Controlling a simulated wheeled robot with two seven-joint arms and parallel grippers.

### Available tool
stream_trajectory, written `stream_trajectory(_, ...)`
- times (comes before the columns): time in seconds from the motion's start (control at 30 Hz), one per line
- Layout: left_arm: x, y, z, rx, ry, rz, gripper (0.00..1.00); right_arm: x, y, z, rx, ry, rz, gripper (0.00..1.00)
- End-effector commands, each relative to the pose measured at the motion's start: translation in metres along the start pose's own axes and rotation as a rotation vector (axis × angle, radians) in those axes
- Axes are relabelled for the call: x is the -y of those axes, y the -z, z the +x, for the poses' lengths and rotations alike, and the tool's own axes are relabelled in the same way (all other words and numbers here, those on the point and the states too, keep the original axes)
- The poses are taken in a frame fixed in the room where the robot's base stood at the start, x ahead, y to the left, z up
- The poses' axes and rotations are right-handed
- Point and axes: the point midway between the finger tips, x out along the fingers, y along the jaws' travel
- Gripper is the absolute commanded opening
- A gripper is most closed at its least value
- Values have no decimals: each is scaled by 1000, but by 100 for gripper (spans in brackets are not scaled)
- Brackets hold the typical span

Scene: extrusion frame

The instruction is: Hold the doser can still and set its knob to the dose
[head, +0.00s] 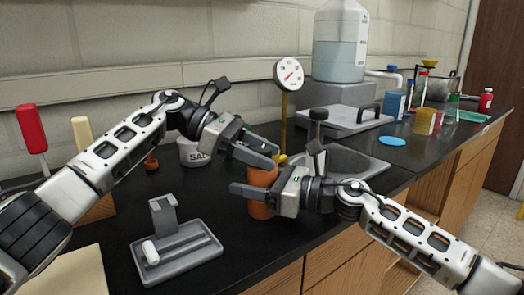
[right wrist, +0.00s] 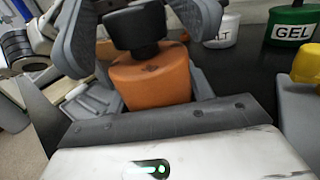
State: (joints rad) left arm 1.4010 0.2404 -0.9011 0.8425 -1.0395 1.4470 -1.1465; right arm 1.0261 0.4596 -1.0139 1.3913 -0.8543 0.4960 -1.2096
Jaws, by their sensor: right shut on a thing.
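The orange doser can (head: 262,177) stands upright on the black bench in the head view, partly covered by my grippers. In the right wrist view the can (right wrist: 150,82) fills the middle, with its black knob (right wrist: 135,28) on top. My right gripper (head: 243,190) is shut on the can's body from the right. My left gripper (head: 272,156) is above the can, its two fingers apart on either side of the knob in the right wrist view (right wrist: 137,22), with gaps showing. The knob is hidden in the head view. A round white dial (head: 289,73) with a red pointer stands behind.
A grey tray (head: 205,250) with an upright holder and a white piece lies in front. A white salt jar (head: 192,152) stands behind the left arm. A green GEL jar (right wrist: 292,27) shows in the right wrist view.

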Motion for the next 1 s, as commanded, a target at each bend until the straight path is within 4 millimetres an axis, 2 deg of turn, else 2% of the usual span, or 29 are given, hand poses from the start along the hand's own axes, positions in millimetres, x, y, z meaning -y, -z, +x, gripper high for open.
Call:
stream_trajectory(0.17,0,-2,-2,3,-2,2,53,0,0,0,0,-1,0,25)
stream_trajectory(0.27,0,-2,-10,3,-3,2,53,0,0,0,-1,-1,-1,25)
stream_trajectory(0.5,-1,-2,-50,3,-5,1,53,-1,0,0,-1,-1,0,25)
stream_trajectory(0.7,0,-1,-72,1,-2,1,53,-1,0,0,-1,-1,0,25)
stream_trajectory(1.0,0,-1,-76,1,0,2,53,-1,0,0,-1,-1,0,25)
